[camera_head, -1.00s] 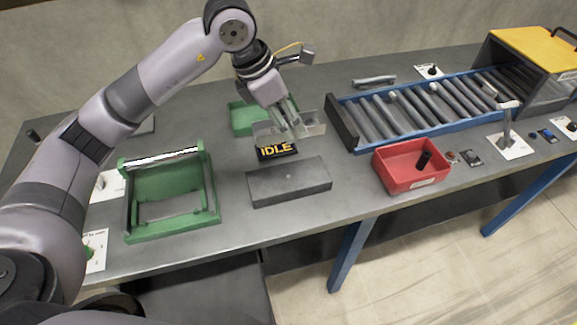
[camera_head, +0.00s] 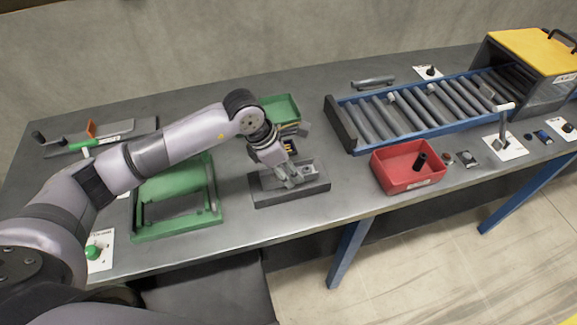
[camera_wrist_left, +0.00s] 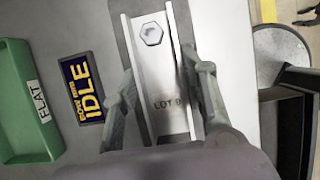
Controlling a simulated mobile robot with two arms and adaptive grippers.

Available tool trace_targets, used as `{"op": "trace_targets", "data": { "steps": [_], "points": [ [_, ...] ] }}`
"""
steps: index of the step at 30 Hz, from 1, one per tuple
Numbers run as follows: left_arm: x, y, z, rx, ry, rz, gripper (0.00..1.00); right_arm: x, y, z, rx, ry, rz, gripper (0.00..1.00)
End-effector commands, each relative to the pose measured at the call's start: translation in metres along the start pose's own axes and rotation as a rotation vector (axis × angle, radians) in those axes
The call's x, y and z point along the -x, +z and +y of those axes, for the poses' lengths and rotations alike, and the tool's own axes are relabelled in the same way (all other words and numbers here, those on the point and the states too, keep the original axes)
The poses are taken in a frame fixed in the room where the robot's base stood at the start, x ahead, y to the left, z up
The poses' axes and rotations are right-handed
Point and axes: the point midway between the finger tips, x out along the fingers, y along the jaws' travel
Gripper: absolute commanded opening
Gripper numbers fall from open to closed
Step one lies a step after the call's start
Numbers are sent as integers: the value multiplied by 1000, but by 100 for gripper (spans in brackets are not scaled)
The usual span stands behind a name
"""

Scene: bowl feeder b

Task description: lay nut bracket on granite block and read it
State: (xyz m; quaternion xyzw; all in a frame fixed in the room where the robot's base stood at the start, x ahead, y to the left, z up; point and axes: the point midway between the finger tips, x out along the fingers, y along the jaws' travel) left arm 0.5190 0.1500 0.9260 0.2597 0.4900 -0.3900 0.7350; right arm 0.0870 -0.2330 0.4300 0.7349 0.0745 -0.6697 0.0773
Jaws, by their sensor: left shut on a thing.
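The nut bracket (camera_wrist_left: 160,70) is a pale metal channel with a hex nut at one end and a "LOT" label, its last character partly hidden. In the head view it shows (camera_head: 307,170) over the dark grey granite block (camera_head: 262,196). My left gripper (camera_head: 291,183) is shut on the bracket, with one finger on each side in the left wrist view (camera_wrist_left: 165,85). The bracket looks level along the block; whether it touches the top, I cannot tell. The fingers hide part of the bracket and block. My right gripper is not in view.
A display reading IDLE (camera_wrist_left: 82,88) and a green tray marked FLAT (camera_wrist_left: 20,85) lie behind the block. A green frame (camera_head: 215,190) stands left. A red bin (camera_head: 395,178) with a black piece stands right, before the roller conveyor (camera_head: 440,130).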

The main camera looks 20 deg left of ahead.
Motion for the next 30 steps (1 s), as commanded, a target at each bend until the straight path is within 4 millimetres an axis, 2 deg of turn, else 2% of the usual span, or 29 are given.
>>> {"op": "trace_targets", "data": {
  "steps": [7, 8, 16, 26, 30],
  "points": [
    [-3, -1, 0, 0, 0, -1, 4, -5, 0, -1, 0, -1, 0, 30],
    [-2, -1, 0, 0, 0, 0, 41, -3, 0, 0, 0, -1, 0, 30],
    [-1, -1, 0, 0, 0, 0, 59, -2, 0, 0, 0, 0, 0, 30],
    [0, 0, 0, 0, 0, 0, 60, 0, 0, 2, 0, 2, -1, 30],
    [11, 0, 1, 0, 2, -1, 60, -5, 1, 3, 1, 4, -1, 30]
  ]
}}
